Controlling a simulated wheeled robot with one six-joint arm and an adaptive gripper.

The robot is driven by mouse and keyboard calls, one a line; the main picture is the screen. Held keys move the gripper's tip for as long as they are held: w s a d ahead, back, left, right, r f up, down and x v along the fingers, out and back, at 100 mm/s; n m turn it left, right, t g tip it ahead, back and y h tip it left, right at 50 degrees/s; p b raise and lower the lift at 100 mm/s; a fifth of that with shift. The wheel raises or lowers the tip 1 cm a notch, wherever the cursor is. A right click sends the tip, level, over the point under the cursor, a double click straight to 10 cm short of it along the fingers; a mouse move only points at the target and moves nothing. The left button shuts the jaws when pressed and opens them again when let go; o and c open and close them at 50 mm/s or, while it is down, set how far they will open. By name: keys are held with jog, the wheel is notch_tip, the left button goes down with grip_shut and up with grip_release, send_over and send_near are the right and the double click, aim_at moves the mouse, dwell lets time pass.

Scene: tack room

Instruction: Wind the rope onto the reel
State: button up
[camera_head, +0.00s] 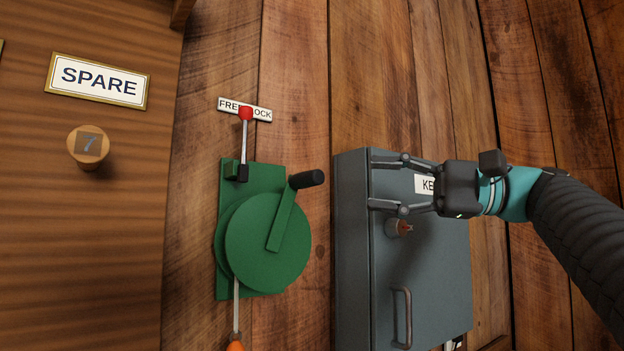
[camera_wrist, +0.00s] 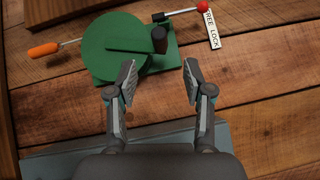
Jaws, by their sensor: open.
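The green reel (camera_head: 262,243) is mounted on the wooden wall, with a crank arm ending in a black handle (camera_head: 307,179). A pale rope (camera_head: 236,305) hangs from it to an orange end piece (camera_head: 235,346). Above is a lever with a red knob (camera_head: 246,113), overlapping the FREE/LOCK plate (camera_head: 264,115); I cannot tell which side it is set to. My gripper (camera_head: 372,184) is open and empty, right of the crank handle, in front of the grey cabinet. In the wrist view, the black handle (camera_wrist: 159,40) appears beyond the gap between my fingertips (camera_wrist: 160,74), apart from them.
The grey key cabinet (camera_head: 440,275) juts from the wall right of the reel, with a round lock (camera_head: 399,228) and a bar handle (camera_head: 405,318). A wooden panel at left carries a SPARE plate (camera_head: 97,81) and a round peg (camera_head: 88,147). Wall above the cabinet is clear.

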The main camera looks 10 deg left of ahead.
aim_at(322, 179)
jog(key=a, duration=0.7)
jog(key=a+r, duration=0.1)
jog(key=a, duration=0.2)
jog(key=shift+s+a, duration=0.2)
jog(key=shift+s, duration=0.2)
grip_shut()
